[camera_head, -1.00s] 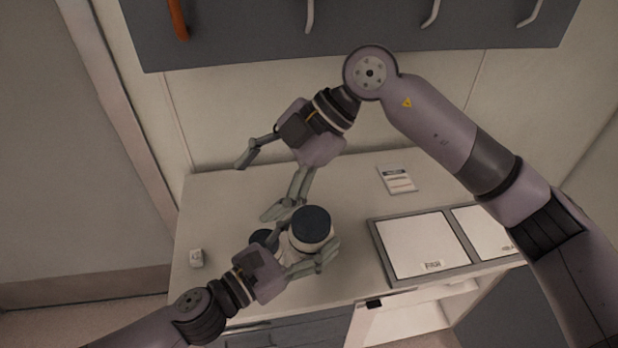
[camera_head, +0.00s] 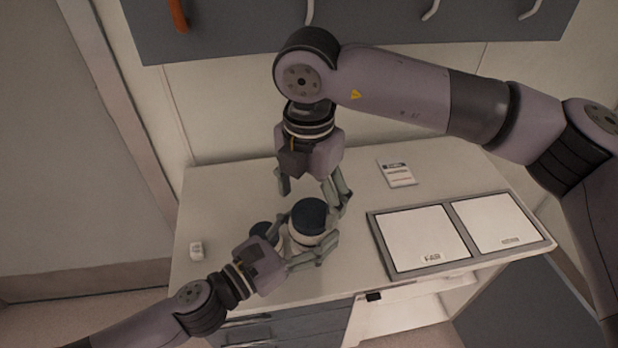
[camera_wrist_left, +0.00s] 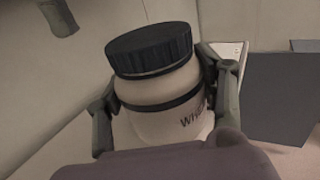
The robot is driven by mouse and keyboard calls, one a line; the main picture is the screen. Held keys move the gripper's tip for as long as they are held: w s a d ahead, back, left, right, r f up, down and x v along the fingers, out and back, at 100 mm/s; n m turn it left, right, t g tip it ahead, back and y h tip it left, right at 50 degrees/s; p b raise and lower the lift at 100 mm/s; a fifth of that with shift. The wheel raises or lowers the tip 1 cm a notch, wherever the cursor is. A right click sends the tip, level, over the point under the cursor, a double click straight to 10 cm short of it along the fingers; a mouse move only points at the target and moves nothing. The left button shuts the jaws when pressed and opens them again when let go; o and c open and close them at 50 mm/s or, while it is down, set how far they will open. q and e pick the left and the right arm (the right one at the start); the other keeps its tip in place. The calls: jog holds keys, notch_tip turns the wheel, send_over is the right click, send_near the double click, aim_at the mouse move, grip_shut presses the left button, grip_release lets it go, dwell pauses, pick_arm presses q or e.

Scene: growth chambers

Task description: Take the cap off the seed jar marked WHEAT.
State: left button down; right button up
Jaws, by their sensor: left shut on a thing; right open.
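The seed jar (camera_head: 306,241) is cream white with a dark ribbed cap (camera_head: 311,214) on it. In the left wrist view the jar (camera_wrist_left: 160,126) shows a partly hidden label starting "WH", and its cap (camera_wrist_left: 150,48) is seated on top. My left gripper (camera_head: 302,246) is shut on the jar body, a finger on each side. I cannot tell whether the jar touches the counter. My right gripper (camera_head: 312,200) is open and points down, its fingers above and to either side of the cap. It holds nothing.
A second dark-capped container (camera_head: 265,231) stands close left of the jar. A small white object (camera_head: 197,250) lies at the counter's left. A card (camera_head: 397,174) lies at the back. A grey-framed two-panel tray (camera_head: 376,244) fills the right. The counter's back left is clear.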

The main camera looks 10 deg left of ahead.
jog(key=shift+f, duration=1.35)
jog(key=shift+c, duration=0.3)
